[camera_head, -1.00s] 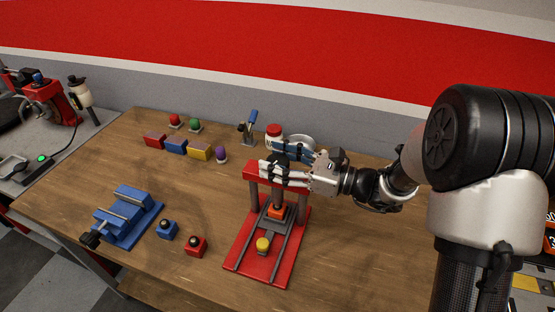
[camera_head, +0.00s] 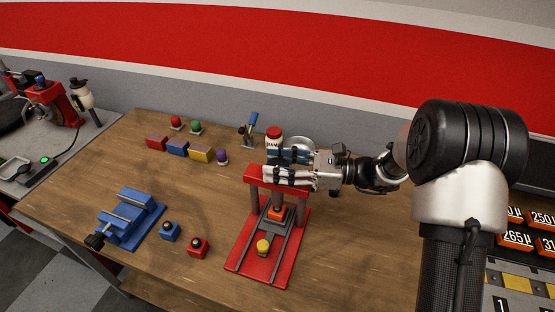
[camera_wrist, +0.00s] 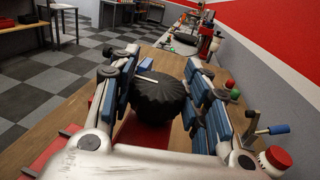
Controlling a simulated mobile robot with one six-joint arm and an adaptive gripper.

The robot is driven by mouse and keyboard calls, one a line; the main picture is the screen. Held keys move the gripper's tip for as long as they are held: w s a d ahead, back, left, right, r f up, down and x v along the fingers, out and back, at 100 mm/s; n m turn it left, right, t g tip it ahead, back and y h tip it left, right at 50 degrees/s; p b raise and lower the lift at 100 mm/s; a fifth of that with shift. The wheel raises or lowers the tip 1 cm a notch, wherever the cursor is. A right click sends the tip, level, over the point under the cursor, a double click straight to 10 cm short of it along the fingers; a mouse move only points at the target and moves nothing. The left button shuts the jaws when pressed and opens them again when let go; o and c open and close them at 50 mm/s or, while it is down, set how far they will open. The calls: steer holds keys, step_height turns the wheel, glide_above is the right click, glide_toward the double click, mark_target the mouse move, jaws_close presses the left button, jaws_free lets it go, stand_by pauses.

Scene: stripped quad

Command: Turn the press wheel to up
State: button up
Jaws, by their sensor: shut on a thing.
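The red press (camera_head: 262,258) stands on the wooden table, with two uprights and a red crossbar (camera_head: 256,178). Its press wheel is the black ribbed knob (camera_wrist: 157,96) on top. An orange block (camera_head: 276,212) sits on the grey plate under the press, and a yellow button (camera_head: 263,246) is at the base front. My gripper (camera_head: 280,165) comes in from the right at the top of the press. In the wrist view its blue-padded fingers (camera_wrist: 158,98) lie on both sides of the black wheel, shut on it. In the head view the fingers hide the wheel.
A white jar with a red lid (camera_head: 274,138) stands close behind my gripper. A blue vise (camera_head: 129,218), a blue button box (camera_head: 169,231) and a red one (camera_head: 198,247) lie left. Coloured blocks (camera_head: 177,147) and a blue-handled lever (camera_head: 251,125) are farther back.

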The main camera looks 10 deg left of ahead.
steer(key=o, duration=1.1)
steer(key=shift+d, duration=0.1)
steer(key=d, duration=0.8)
steer(key=w+d, duration=0.1)
steer(key=d, duration=0.2)
steer(key=shift+d, duration=0.4)
